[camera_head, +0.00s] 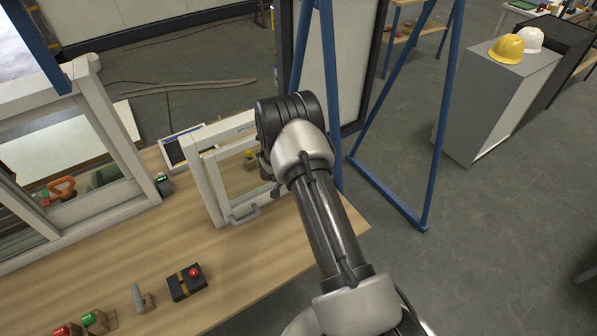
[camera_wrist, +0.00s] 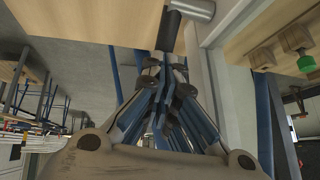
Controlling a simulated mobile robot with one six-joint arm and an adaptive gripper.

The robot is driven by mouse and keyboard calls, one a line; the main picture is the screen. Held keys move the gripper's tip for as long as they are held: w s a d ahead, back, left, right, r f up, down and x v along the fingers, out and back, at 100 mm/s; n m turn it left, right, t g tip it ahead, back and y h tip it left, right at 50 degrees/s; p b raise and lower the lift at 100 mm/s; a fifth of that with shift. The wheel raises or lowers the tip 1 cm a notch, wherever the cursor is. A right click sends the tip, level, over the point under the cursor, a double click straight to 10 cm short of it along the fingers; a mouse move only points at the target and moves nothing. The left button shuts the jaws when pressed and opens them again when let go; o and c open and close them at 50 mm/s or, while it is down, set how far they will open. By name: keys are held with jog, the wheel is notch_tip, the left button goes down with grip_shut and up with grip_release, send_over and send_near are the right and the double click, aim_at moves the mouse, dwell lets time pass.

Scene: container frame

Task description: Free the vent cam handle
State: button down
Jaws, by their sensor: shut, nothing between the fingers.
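A small white vent frame (camera_head: 208,182) stands upright on the wooden table. A grey handle (camera_head: 245,214) sits on its lower rail. My arm covers the frame's right side and hides my gripper in the head view. In the wrist view my gripper (camera_wrist: 164,62) is shut and empty. Just beyond its fingertips is a dark block (camera_wrist: 169,30) with a grey cylinder (camera_wrist: 193,9). I cannot tell whether this is the cam handle, or whether the fingers touch it. A white frame post (camera_wrist: 206,75) stands close to the right of the fingers.
A larger white window frame (camera_head: 105,115) stands at the left. A black box with a red button (camera_head: 187,281), a grey lever (camera_head: 138,298) and a green button (camera_head: 90,318) are near the table's front. A blue stand (camera_head: 440,120) rises behind my arm. Bare tabletop (camera_head: 110,255) lies between.

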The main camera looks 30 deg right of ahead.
jog(key=shift+d+y+p, duration=0.3)
jog(key=shift+y+p, duration=0.05)
jog(key=shift+y, duration=0.05)
jog(key=shift+d+f+p, duration=0.55)
jog(key=shift+d+f, duration=0.1)
jog(key=shift+f, duration=0.05)
